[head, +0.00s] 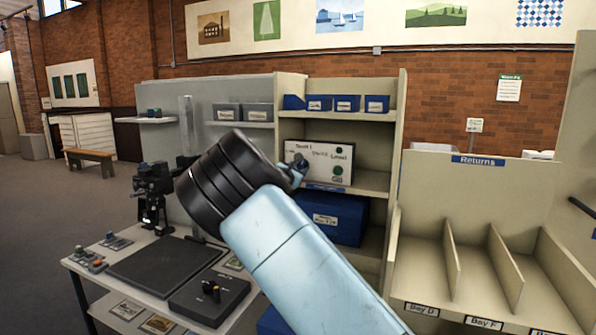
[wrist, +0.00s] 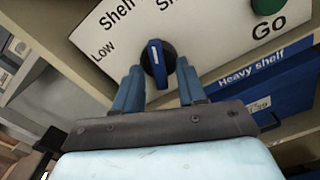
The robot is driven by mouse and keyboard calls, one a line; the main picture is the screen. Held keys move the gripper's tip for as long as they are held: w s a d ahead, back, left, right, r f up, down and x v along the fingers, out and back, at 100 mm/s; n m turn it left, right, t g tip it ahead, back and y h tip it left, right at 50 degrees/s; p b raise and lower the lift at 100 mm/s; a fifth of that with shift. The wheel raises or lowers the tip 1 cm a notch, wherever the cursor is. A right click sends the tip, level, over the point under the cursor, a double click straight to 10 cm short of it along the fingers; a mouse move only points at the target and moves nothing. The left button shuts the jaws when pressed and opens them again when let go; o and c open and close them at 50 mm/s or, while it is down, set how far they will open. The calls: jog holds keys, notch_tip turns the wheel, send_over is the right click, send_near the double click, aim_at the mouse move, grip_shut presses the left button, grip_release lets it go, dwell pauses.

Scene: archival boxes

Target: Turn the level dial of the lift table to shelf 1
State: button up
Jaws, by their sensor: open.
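The white lift table panel (head: 322,174) stands in the shelf unit in the head view and fills the top of the wrist view (wrist: 215,40). My gripper (wrist: 159,68) is open, with one blue finger on each side of the dial. I cannot tell whether they touch it. In the head view my gripper (head: 299,168) is partly hidden by my wrist.
A green Go button (wrist: 268,5) is right of the dial. A blue "Heavy shelf" box (wrist: 262,90) lies below the panel. Blue bins (head: 346,104) stand on the shelf above. A work table (head: 130,262) is at left and a Returns rack (head: 470,205) at right.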

jog(key=shift+w, duration=0.2)
grip_shut()
dwell(0.3)
